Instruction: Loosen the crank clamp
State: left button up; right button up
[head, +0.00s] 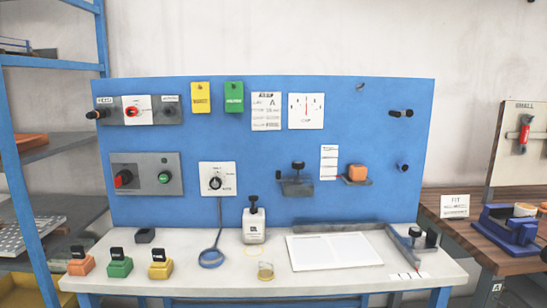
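No part is plainly recognisable as the crank clamp at this size. A dark metal fixture with a black knob (297,183) is mounted low on the blue panel (275,150). Neither of my grippers is in view.
Orange, green and yellow blocks (120,264) stand at the bench's left. Blue shelving (30,190) stands left, a wooden bench (452,228) right.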

aim_at(403, 166)
jog(key=i+l+z, duration=0.2)
jog(key=l, duration=0.3)
jog(key=i+l+z, duration=0.25)
jog(key=l, duration=0.2)
jog(key=i+l+z, duration=0.2)
jog(key=l, duration=0.25)
jog(key=i+l+z, duration=0.2)
jog(key=i+l, duration=0.05)
jog(key=l, duration=0.1)
